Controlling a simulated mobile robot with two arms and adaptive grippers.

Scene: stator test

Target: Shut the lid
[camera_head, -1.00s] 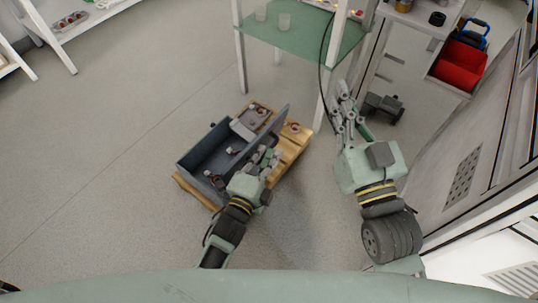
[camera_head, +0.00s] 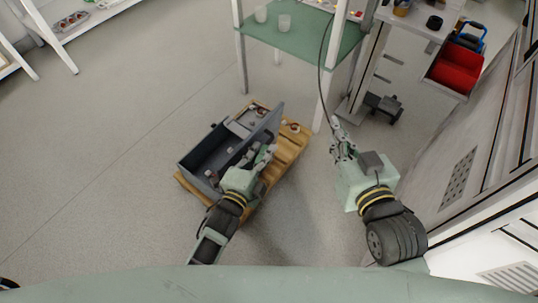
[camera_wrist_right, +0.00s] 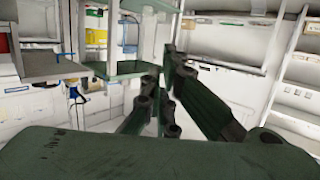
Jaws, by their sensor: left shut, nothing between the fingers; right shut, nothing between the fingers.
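The grey box (camera_head: 197,157) sits on a wooden pallet (camera_head: 291,150) on the floor, with a few small parts inside. Its lid (camera_head: 264,128) stands raised along the box's right side, leaning over the opening. My left gripper (camera_head: 271,150) is shut and empty beside the lid's outer right face, close to it; I cannot tell if they touch. My right gripper (camera_head: 336,122) is shut and empty in the air right of the pallet, away from the box. Its fingers also show in the right wrist view (camera_wrist_right: 167,75).
A table with a green top (camera_head: 300,38) stands behind the pallet, its leg near the pallet's corner. A workbench with a red bin (camera_head: 457,68) is at the back right. Grey cabinets line the right side. The floor left of the pallet is clear.

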